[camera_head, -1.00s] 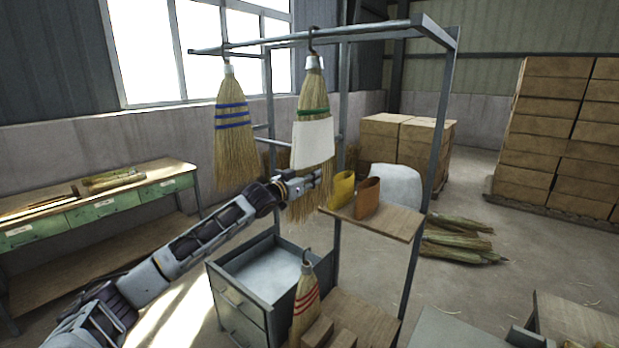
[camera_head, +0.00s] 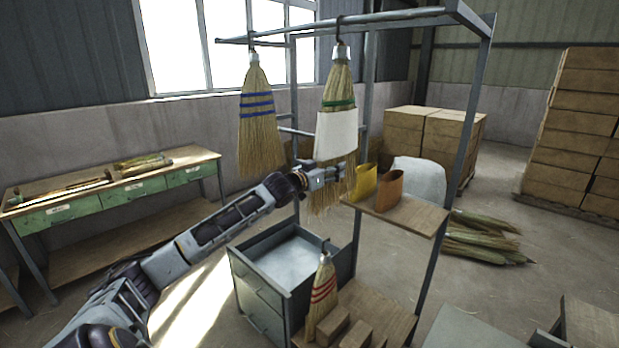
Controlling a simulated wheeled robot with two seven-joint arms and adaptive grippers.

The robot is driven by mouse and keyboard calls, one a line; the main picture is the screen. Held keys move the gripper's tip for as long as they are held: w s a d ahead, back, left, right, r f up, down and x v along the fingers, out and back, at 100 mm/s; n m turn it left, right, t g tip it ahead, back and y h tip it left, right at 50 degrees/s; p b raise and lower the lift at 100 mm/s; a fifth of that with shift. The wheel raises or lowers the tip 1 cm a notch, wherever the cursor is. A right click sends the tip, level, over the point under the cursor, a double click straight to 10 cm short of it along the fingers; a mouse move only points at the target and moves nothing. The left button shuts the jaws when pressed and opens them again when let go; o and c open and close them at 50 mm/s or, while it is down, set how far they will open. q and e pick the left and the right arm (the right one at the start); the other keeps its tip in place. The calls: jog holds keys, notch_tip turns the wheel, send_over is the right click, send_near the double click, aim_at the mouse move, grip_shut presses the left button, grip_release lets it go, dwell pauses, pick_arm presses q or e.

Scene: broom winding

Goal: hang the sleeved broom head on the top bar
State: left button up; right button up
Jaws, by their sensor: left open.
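The sleeved broom head (camera_head: 337,137), with a green band and a white sleeve, hangs by its hook from the top bar (camera_head: 390,20) of the metal rack. My left gripper (camera_head: 337,176) is open at the lower bristles, just below the sleeve; I cannot tell whether it touches them. A broom head with blue bands (camera_head: 258,120) hangs to the left on the same bar. A broom head with red bands (camera_head: 322,292) stands low on the rack, its hook upward. My right gripper is not in view.
A small wooden shelf (camera_head: 420,218) holds a yellow holder (camera_head: 364,183) and a brown holder (camera_head: 389,190), close right of my gripper. An open grey drawer (camera_head: 290,258) lies below. A workbench (camera_head: 110,190) stands at the left.

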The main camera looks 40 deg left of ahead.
pick_arm(q)
jog(key=s, duration=1.1)
jog(key=shift+a, duration=0.4)
dwell(1.2)
jog(key=shift+r+m, duration=0.1)
jog(key=shift+m, duration=0.4)
dwell(0.4)
